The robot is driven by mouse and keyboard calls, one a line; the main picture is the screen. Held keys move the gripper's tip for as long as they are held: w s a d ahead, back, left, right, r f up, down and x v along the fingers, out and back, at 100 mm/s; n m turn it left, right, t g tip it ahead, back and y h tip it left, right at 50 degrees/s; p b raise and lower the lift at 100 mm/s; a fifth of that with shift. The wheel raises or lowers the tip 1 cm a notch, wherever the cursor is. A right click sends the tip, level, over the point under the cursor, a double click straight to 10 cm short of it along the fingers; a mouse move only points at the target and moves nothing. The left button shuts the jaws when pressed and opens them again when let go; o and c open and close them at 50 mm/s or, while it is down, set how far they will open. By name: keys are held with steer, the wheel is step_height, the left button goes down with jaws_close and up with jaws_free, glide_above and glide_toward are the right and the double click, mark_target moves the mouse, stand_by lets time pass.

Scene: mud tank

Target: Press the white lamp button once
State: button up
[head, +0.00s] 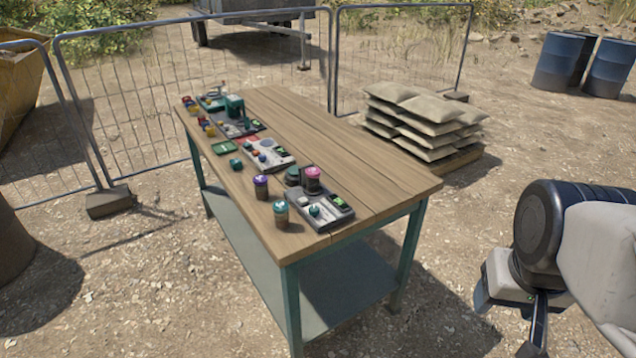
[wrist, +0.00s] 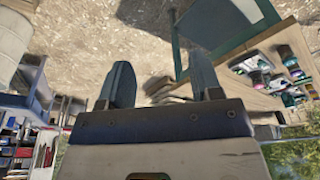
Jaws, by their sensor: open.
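A light grey control panel (head: 270,154) with small coloured buttons lies mid-table in the head view. A darker panel (head: 322,212) with small knobs and switches lies near the table's front end. The buttons are too small for me to tell which is the white lamp button. My gripper (head: 508,318) is at the lower right of the head view, well off the table's right side and apart from the panels. In the wrist view my gripper (wrist: 162,80) shows two separated fingers with nothing between them.
The wooden table (head: 345,150) has a clear right half. Jars with purple (head: 261,187), teal (head: 280,213) and pink (head: 313,178) lids stand around the near panel. A green device (head: 234,106) stands at the far end. Stacked sacks (head: 425,120) lie behind.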

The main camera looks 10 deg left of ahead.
jaws_close()
stand_by(1.3)
